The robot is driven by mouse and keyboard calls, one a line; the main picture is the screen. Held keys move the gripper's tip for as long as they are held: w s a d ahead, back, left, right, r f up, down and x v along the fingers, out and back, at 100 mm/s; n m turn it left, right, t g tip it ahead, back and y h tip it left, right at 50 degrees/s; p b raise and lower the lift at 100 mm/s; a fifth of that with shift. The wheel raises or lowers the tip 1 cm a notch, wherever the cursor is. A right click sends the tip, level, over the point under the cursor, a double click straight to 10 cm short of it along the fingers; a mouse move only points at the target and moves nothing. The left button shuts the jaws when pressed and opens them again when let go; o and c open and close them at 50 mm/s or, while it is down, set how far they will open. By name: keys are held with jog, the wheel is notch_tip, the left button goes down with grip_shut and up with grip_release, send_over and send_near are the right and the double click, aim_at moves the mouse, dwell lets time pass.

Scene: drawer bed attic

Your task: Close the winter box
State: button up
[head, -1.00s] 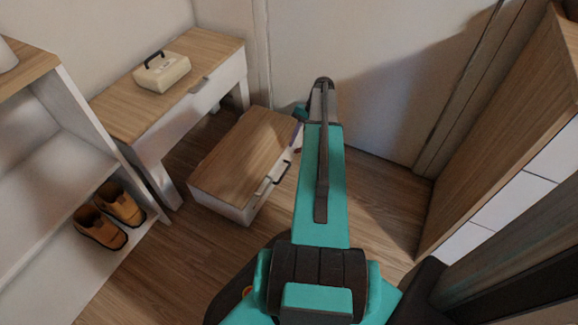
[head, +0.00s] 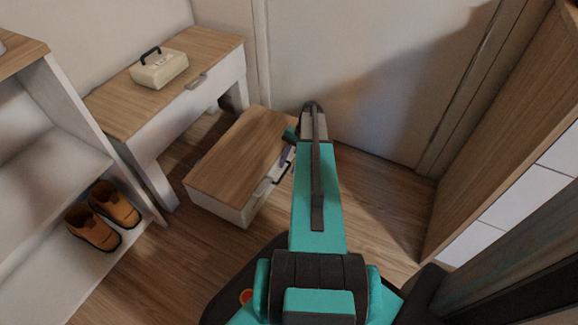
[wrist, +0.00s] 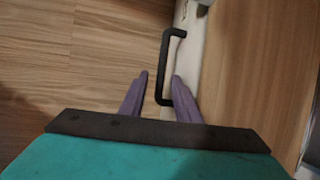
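A low white box with a wooden top (head: 240,152) stands on the floor in the head view; I take it as the winter box. Its top lies flat; I cannot tell whether it is fully shut. In the wrist view, the handle (wrist: 164,65) stands out from the white front (wrist: 193,50). My gripper (wrist: 160,76) is open, its two purple fingers apart, with the handle's lower part between the fingertips in the picture. I cannot tell whether they touch it. My arm mostly hides the gripper in the head view.
A wooden-topped white bench (head: 120,105) with a drawer stands behind the box, carrying a cream case (head: 160,69) with a black handle. A shelf (head: 75,165) with brown shoes (head: 105,216) is at left. A wooden cabinet (head: 510,160) is at right.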

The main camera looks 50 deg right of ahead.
grip_shut()
jog(key=shift+a, duration=0.1)
jog(key=shift+w, duration=0.1)
